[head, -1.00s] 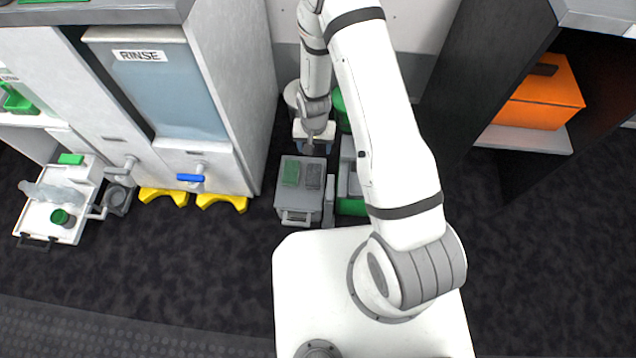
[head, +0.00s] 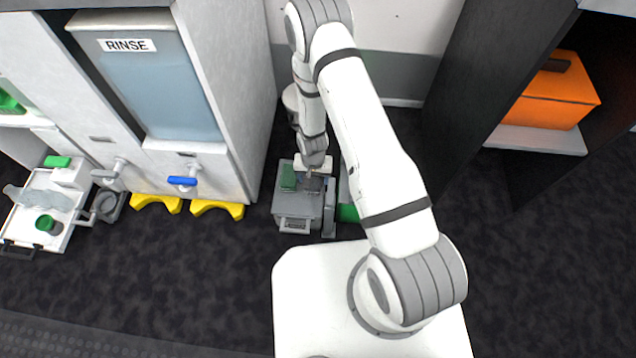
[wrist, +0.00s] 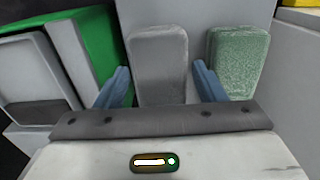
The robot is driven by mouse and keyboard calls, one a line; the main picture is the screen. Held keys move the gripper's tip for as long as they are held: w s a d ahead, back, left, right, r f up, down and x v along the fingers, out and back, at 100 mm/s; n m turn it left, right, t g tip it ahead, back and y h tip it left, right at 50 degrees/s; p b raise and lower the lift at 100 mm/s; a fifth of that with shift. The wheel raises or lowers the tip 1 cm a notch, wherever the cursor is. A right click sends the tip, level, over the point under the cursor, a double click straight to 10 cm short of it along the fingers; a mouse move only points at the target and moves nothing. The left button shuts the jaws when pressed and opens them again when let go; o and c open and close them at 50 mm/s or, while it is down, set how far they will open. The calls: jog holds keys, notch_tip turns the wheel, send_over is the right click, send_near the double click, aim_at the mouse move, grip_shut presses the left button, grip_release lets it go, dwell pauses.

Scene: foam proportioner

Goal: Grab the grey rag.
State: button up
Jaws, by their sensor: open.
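The grey rag (wrist: 160,62) is a flat rounded grey pad lying on the grey box top, seen in the wrist view between my two fingers. A green pad (wrist: 238,62) lies beside it; in the head view the green pad (head: 288,178) is on the left of the box top. My gripper (wrist: 157,82) is open, with one blue finger on each side of the grey rag. In the head view my gripper (head: 309,176) is over the right part of the box and hides most of the rag. I cannot tell whether the fingers touch it.
The grey box (head: 294,208) stands on the dark floor by a white cabinet with a RINSE tank (head: 160,85). Yellow floor pieces (head: 217,209) and a white tray (head: 22,232) are to the left. An orange box (head: 556,95) sits on a shelf at right.

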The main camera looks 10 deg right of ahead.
jog(key=shift+r, duration=0.1)
jog(key=c, duration=0.8)
